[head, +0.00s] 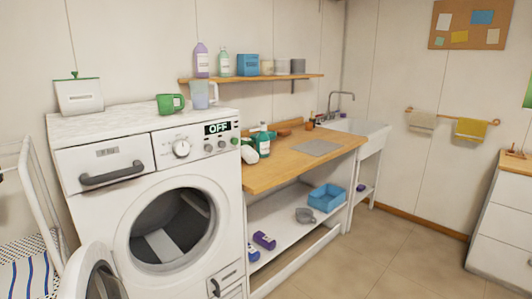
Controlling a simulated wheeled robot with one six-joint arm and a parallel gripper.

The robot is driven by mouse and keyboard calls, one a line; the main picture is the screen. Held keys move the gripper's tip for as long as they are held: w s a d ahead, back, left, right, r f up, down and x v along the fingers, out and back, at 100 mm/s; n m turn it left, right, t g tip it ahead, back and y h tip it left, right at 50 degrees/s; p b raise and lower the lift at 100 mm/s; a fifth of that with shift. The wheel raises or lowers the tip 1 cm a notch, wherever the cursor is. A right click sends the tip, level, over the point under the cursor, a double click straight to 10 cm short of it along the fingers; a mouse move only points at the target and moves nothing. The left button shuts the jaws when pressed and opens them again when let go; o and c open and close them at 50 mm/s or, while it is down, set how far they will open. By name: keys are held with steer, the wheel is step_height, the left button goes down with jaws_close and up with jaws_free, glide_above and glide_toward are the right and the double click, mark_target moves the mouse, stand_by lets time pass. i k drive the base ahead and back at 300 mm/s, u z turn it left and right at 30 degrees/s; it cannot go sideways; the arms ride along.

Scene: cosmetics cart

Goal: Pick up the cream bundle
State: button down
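I do not see a thing that is plainly a cream bundle. A small pale, rounded thing (249,154) sits on the left end of the wooden counter, beside a green bottle (264,143); I cannot tell whether it is cloth. A cream cloth (423,122) hangs over the left part of the wall rail, beside a yellow cloth (470,130). Pale shapes show inside the dark washer drum (172,230), too unclear to name. My gripper is not in view.
The white washer (220,180) stands at left, its round door (95,275) swung open. The wooden counter (280,172) runs to a sink (357,129), with a blue bin (326,197) on the shelf below. A white cabinet (505,215) stands at right. The tiled floor (400,250) between is clear.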

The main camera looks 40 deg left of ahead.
mark_target(249, 155)
steer(key=u, duration=0.15)
steer(key=i, duration=0.6)
steer(key=u, duration=0.95)
steer(key=i, duration=0.6)
steer(key=u, duration=0.1)
steer(key=k, duration=1.15)
steer(key=z, duration=1.2)
steer(key=i, duration=3.95)
steer(key=u, duration=1.3)
steer(key=i, duration=0.9)
steer(key=u, duration=1)
